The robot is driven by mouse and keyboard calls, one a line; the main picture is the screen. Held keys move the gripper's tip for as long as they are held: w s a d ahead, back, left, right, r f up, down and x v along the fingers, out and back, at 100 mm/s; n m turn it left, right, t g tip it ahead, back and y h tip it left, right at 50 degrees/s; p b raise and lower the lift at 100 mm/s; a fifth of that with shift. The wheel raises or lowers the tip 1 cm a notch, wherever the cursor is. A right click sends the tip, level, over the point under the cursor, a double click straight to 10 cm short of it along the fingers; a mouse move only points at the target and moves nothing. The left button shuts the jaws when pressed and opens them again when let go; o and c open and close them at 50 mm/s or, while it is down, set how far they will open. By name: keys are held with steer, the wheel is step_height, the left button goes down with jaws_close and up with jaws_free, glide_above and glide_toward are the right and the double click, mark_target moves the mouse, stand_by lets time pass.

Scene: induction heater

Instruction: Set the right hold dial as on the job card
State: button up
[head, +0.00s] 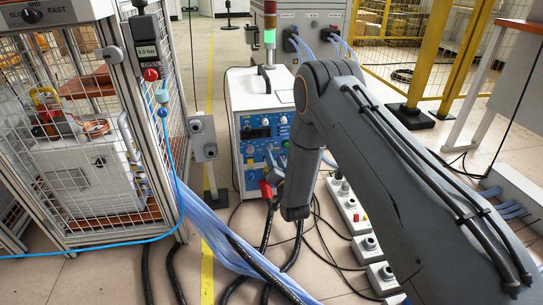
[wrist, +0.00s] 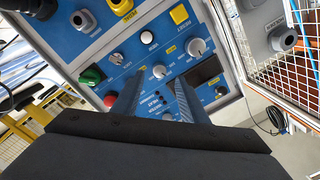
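The induction heater (head: 240,95) is a white cabinet with a blue control panel (wrist: 135,75), which shows tilted and close in the wrist view. Pale dials sit on the panel: a small one (wrist: 159,72) beyond the gap between my fingers, a larger one (wrist: 196,47) past the right finger, and another (wrist: 117,58) to the left. I cannot tell which is the right hold dial; the labels are too small to read. My gripper (wrist: 160,82) is open, its two dark fingers apart with nothing between them. A white sheet (head: 286,97) lies on the cabinet; its writing is unreadable.
A green button (wrist: 91,75), a red button (wrist: 110,99) and a dark display (wrist: 206,70) are close to my fingers. A mesh cage (head: 90,130) stands left of the heater. Blue hoses (head: 215,235) and black cables cross the floor.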

mark_target(271, 150)
steer(key=shift+b+x, duration=0.9)
steer(key=shift+x, duration=1.65)
jaws_close()
steer(key=shift+d+n+p, duration=0.1)
steer(key=shift+n+p, duration=2.55)
steer(key=shift+n, duration=1.75)
